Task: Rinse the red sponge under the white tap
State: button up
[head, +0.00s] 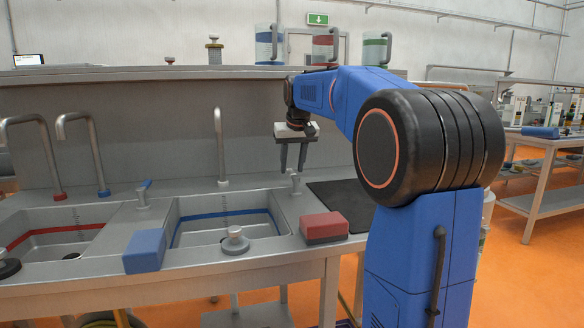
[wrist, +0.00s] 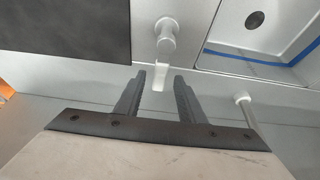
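The red sponge (head: 323,227) lies on the counter's front edge, right of the right basin. The white tap (head: 220,150), grey with a white base ring, stands behind the right basin. A valve with a white lever (head: 295,183) stands to its right; in the wrist view, the white lever (wrist: 160,76) shows between the fingertips. My gripper (head: 292,169) is open and empty, pointing down above this valve. The wrist view also shows my gripper (wrist: 159,75) with its fingers apart on either side of the lever. I cannot tell whether they touch it.
A blue sponge (head: 145,250) lies on the divider between the basins. Two more taps, red-ringed (head: 58,194) and blue-ringed (head: 103,192), stand at left. A plug (head: 235,241) sits at the right basin's front rim. A dark mat (head: 345,203) lies at right.

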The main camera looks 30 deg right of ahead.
jog(key=shift+w+f, duration=0.15)
jog(key=shift+f, duration=0.25)
grip_shut()
jog(key=shift+w+a+n+y, duration=0.1)
jog(key=shift+a+n+y, duration=0.25)
jog(key=shift+n, duration=0.5)
jog(key=shift+a+n+y, duration=0.25)
jog(key=shift+a+n, duration=0.1)
jog(key=shift+n, duration=0.5)
grip_release()
